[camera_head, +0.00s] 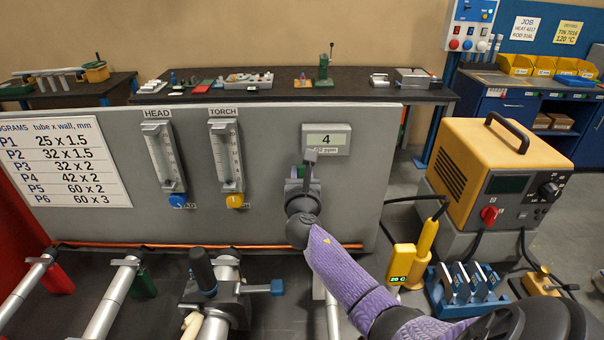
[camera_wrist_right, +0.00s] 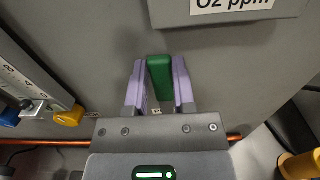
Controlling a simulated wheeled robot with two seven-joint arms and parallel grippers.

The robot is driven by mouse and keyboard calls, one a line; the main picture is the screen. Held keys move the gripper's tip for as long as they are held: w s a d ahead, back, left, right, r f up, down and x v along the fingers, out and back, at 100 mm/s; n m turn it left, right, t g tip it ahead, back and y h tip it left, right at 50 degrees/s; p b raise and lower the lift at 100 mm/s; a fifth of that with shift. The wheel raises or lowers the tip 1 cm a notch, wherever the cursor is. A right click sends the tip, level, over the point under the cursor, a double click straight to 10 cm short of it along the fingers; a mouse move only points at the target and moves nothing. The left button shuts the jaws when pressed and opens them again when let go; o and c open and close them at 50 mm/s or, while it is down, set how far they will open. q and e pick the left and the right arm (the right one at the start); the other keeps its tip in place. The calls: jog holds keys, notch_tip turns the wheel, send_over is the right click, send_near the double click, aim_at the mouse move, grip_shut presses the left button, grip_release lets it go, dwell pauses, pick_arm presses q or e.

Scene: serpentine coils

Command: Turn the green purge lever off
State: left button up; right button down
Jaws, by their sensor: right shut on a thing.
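The green purge lever (camera_wrist_right: 160,77) stands upright between the two lilac fingers of my right gripper (camera_wrist_right: 159,85) in the right wrist view. The fingers are shut on it, one on each side, just in front of the grey panel (camera_wrist_right: 110,40). In the head view my right gripper (camera_head: 301,180) is at the panel below the O2 display (camera_head: 327,139), which reads 4. Only a small patch of green shows there; my wrist hides most of the lever and its pivot. My left gripper is in neither view.
Two flow meters, HEAD (camera_head: 163,157) and TORCH (camera_head: 225,155), are on the panel left of my right gripper. The TORCH meter's yellow knob (camera_wrist_right: 69,115) is left of my fingers. A yellow power unit (camera_head: 495,180) stands right.

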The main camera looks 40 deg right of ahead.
aim_at(336, 193)
jog(key=s+d+m, duration=0.1)
jog(key=m, duration=0.1)
jog(key=s+d+f+m+b, duration=0.1)
jog(key=m, duration=0.2)
jog(key=shift+s+d, duration=0.2)
jog(key=shift+d, duration=0.2)
jog(key=m, duration=0.1)
jog(key=s+d+f+m+b, duration=0.1)
jog(key=shift+d+f+m, duration=0.1)
jog(key=shift+d+m, duration=0.05)
jog(key=shift+m, duration=0.25)
jog(key=m+b, duration=0.1)
jog(key=s+d+f+m+b, duration=0.1)
jog(key=shift+f+m, duration=0.25)
jog(key=shift+m, duration=0.15)
jog(key=f+m+b, duration=0.2)
jog(key=s+d+f+m+b, duration=0.1)
jog(key=m, duration=0.1)
jog(key=shift+d, duration=0.1)
jog(key=f+m+b, duration=0.1)
jog(key=m, duration=0.1)
jog(key=shift+d+f+m, duration=0.1)
jog(key=shift+f+m, duration=0.1)
jog(key=shift+m, duration=0.1)
jog(key=shift+f+m+b, duration=0.25)
jog(key=shift+m+b, duration=0.15)
jog(key=shift+b, duration=0.05)
